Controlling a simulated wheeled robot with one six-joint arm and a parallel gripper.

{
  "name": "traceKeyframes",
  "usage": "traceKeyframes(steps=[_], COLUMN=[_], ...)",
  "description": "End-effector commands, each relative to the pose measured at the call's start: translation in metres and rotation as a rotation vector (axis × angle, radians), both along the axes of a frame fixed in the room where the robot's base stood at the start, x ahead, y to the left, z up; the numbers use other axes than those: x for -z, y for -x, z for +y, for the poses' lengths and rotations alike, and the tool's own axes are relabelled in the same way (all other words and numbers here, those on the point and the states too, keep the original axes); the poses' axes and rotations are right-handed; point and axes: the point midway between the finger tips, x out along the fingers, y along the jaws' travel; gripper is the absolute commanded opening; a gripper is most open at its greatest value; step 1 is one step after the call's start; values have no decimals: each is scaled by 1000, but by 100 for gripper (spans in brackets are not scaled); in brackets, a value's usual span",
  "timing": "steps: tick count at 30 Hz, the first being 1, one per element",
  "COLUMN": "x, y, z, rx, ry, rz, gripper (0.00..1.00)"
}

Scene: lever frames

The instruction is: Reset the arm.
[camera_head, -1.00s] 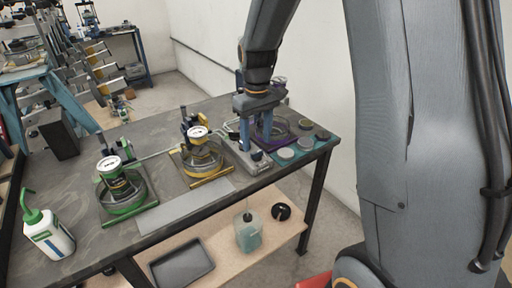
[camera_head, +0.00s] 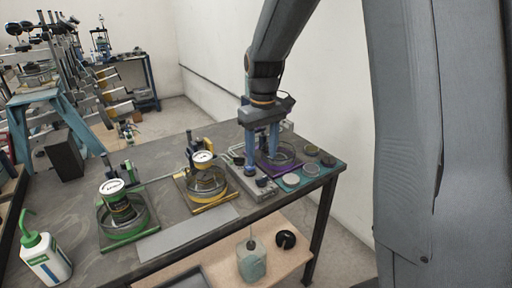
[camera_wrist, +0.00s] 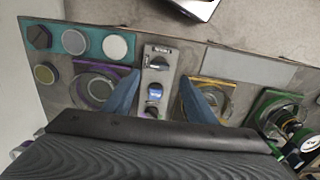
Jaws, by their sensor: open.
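My gripper (camera_head: 262,150) points down above the far right part of the grey workbench (camera_head: 165,150). Its two blue fingers are spread apart with nothing between them. In the wrist view my gripper (camera_wrist: 158,100) is over a grey control block (camera_wrist: 157,75) with several dark knobs, one of them blue-ringed. The same control block (camera_head: 252,183) shows in the head view beside the purple-framed dish (camera_head: 285,160). In the wrist view the purple-framed dish (camera_wrist: 97,85) lies left of the fingers. I cannot tell how high the fingertips are above the block.
A yellow-framed gauge fixture (camera_head: 207,185) and a green-framed one (camera_head: 125,215) stand along the bench. Several round discs lie on a teal mat (camera_head: 322,178). A green-capped bottle (camera_head: 45,258) stands at the left. A lower shelf (camera_head: 275,235) holds a jar (camera_head: 251,262). A wall is behind.

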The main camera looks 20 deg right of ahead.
Motion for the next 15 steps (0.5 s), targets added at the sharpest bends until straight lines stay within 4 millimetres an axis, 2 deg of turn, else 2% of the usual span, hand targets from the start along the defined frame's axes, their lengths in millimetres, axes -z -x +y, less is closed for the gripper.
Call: traceKeyframes(steps=[2,5,12,15], x=[3,13,47,57], y=[9,36,126,153], z=[0,0,0,0], rx=[16,67,238,290], ry=[0,-2,-12,-18], rz=[-4,-23,-88,-107], gripper=[52,52,52,52])
